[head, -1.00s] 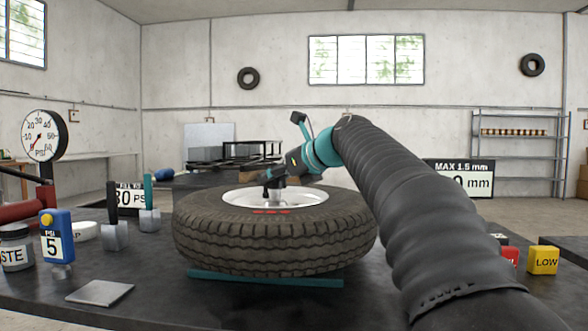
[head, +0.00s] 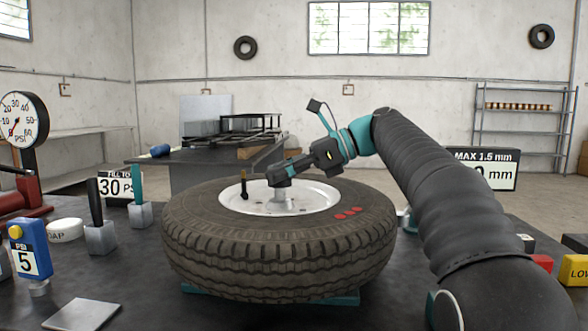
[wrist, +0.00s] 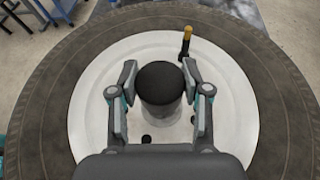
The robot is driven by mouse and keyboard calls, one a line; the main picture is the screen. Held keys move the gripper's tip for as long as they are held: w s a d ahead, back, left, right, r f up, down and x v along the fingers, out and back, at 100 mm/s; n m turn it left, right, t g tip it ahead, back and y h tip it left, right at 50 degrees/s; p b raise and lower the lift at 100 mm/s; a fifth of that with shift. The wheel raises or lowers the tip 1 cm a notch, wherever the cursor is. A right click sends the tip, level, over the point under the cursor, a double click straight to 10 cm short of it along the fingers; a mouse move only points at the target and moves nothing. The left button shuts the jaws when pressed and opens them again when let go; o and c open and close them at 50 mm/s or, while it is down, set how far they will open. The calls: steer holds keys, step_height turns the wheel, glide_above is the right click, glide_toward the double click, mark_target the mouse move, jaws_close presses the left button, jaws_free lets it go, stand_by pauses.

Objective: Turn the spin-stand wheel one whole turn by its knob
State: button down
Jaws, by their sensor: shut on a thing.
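The wheel is a dark treaded tyre (head: 275,262) lying flat around a white rim disc (head: 235,203). The rim also fills much of the wrist view (wrist: 88,100). Three red marks (head: 348,213) show on the tyre's upper right sidewall. A black-topped knob (wrist: 160,83) stands near the middle of the rim; its grey lower part (head: 283,203) shows in the head view. My gripper (wrist: 161,98) is shut on this knob, one finger at each side. A thin stem with a tan tip (wrist: 187,36) stands on the rim, apart from my fingers; it also shows in the head view (head: 243,184).
A teal bar (head: 340,299) shows under the tyre. A pressure gauge (head: 17,120), a blue PSI block (head: 29,250), two grey blocks with upright handles (head: 101,238) and a grey plate (head: 82,315) are on the left. A yellow block (head: 577,270) is at the right.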

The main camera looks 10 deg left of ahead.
steer(key=shift+n+g, duration=0.3)
steer(key=shift+g, duration=0.1)
steer(key=c, duration=0.5)
jaws_free()
steer(key=shift+a, duration=0.15)
steer(key=shift+c, duration=0.2)
steer(key=shift+o, duration=0.2)
